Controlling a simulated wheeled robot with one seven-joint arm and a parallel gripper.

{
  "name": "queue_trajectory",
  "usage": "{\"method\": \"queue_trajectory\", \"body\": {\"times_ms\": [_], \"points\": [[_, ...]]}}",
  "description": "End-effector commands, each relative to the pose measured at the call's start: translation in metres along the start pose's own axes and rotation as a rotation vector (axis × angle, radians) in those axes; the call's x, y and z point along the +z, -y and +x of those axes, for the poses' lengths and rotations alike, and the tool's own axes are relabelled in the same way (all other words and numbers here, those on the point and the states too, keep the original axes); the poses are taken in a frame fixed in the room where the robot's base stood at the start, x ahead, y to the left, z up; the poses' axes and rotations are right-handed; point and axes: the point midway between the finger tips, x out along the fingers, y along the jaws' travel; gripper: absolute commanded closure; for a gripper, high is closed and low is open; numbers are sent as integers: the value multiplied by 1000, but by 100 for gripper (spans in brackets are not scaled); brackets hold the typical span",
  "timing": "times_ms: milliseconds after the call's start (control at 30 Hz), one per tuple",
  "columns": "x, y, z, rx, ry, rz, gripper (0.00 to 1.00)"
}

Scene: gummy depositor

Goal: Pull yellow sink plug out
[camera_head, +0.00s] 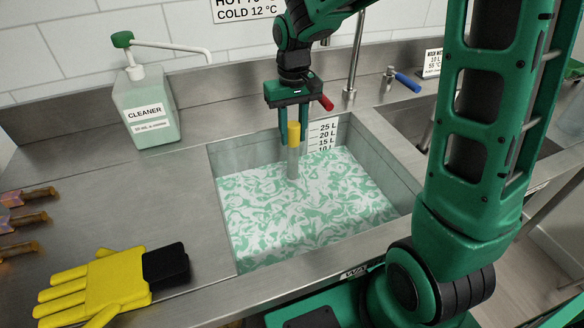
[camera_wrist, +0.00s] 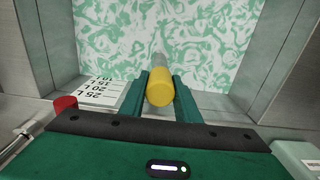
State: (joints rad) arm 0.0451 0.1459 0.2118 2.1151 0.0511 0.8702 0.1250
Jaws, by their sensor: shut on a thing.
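The yellow sink plug (camera_head: 293,134) is the yellow top of a grey upright standpipe (camera_head: 292,163) in the left sink basin (camera_head: 238,152). The standpipe's lower part is hidden in the green-and-white swirled liquid (camera_head: 300,205). My gripper (camera_head: 292,128) reaches down from above the back of the basin and is shut on the yellow top. In the wrist view the yellow plug (camera_wrist: 160,88) sits between the two green fingers (camera_wrist: 160,95), with the grey pipe running on behind it toward the liquid.
A white level scale (camera_head: 323,134) is on the basin's back wall. A red-handled tap (camera_head: 326,102) and a faucet (camera_head: 350,92) stand behind. A cleaner bottle (camera_head: 148,110) and a yellow glove (camera_head: 98,287) are on the left counter. A second basin lies right.

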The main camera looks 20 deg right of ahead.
Motion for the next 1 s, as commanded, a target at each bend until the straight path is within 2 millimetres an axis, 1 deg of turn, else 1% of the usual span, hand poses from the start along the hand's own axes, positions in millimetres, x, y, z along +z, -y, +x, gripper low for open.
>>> {"method": "queue_trajectory", "body": {"times_ms": [167, 500, 700, 1000], "points": [[0, 0, -2, 0, -1, 0, 100], [-1, 0, -35, 0, -2, 0, 100], [0, 0, -49, 0, -1, 0, 100], [0, 0, -50, 0, 0, 0, 100]]}}
